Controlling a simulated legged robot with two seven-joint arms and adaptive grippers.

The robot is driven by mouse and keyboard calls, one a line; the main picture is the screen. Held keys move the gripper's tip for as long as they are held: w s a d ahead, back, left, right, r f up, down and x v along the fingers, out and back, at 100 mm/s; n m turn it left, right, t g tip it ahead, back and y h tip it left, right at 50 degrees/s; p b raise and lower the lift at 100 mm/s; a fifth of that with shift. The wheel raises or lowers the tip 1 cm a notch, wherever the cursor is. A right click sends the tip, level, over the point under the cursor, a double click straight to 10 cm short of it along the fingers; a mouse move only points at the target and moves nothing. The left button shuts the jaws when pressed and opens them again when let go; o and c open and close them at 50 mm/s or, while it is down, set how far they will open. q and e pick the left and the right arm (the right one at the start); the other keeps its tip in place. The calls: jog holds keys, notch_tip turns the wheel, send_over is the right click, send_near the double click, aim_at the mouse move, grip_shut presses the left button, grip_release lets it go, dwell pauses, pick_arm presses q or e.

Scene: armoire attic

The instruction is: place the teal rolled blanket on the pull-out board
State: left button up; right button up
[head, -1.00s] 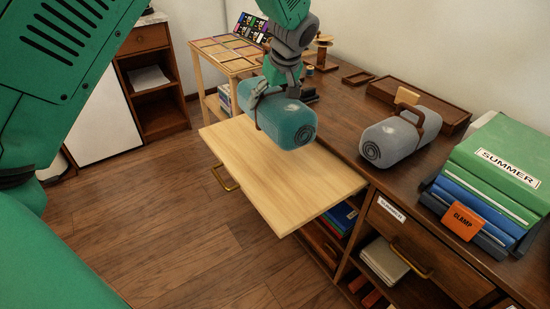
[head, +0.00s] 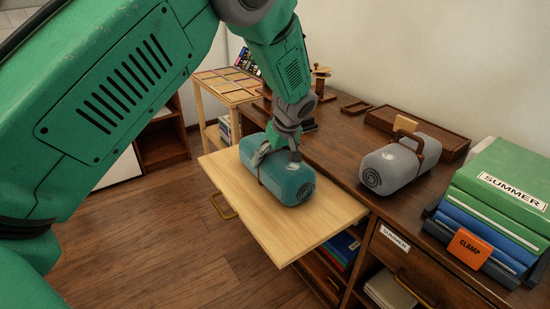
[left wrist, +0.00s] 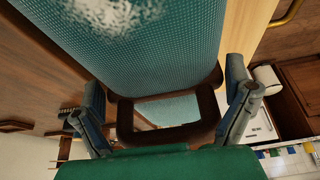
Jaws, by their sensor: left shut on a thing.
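The teal rolled blanket (head: 291,182) is at the pull-out board (head: 240,208), over its middle and back part. It looks to be resting on the wood or very close above it; its underside is hidden. My left gripper (head: 278,152) is above the blanket, shut on its brown strap handle. In the left wrist view the teal blanket (left wrist: 150,45) fills the top, and the two fingers of the left gripper (left wrist: 168,112) stand on either side of the brown handle. My right gripper is not in view.
A grey rolled blanket (head: 398,167) with a brown handle lies on the dark desk (head: 342,136). A brown tray (head: 445,133) lies at the back. The board's front and right parts are clear.

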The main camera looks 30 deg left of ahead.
aim_at(275, 152)
pick_arm(q)
jog(key=o, duration=1.3)
jog(key=shift+d, duration=0.3)
jog(key=shift+d+r, duration=0.1)
jog(key=shift+d, duration=0.05)
jog(key=shift+a+r, duration=0.1)
jog(key=shift+a, duration=0.1)
jog(key=v, duration=0.2)
jog(key=p+v, duration=0.1)
jog(key=shift+a+r, duration=0.2)
jog(key=shift+r, duration=0.25)
jog(key=v, duration=0.2)
jog(key=p+v, duration=0.1)
jog(key=v, duration=0.5)
jog(key=shift+d+f, duration=0.1)
jog(key=shift+d, duration=0.3)
jog(key=shift+a+f, duration=0.1)
jog(key=shift+a, duration=0.25)
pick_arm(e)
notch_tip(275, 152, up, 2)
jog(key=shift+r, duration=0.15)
pick_arm(q)
jog(key=shift+d, duration=0.2)
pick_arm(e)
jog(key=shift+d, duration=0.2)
